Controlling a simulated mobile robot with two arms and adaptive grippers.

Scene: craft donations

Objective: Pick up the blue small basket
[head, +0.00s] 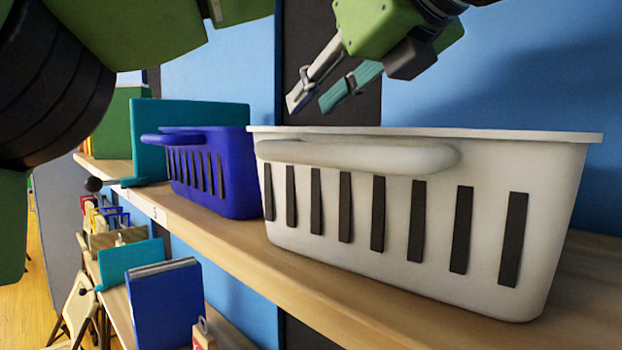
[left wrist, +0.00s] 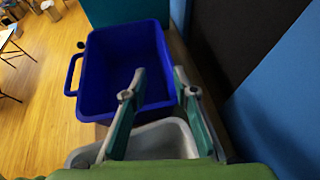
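The blue small basket (head: 213,172) stands on the wooden shelf, left of and behind the white basket (head: 440,220) in the head view. In the left wrist view the blue basket (left wrist: 125,65) is seen from above, empty, with its handle at the left. My left gripper (head: 312,103) is above the white basket, pointing down and left. In the left wrist view its two fingers (left wrist: 158,78) are apart with nothing between them, near the blue basket's near right part and above the white basket (left wrist: 160,140). My right gripper is not in view.
A teal divider (head: 190,120) stands just beyond the blue basket. The wooden shelf (head: 290,290) runs along a blue and dark back wall. A lower shelf holds a blue binder (head: 165,305) and other items. Open floor lies at the left.

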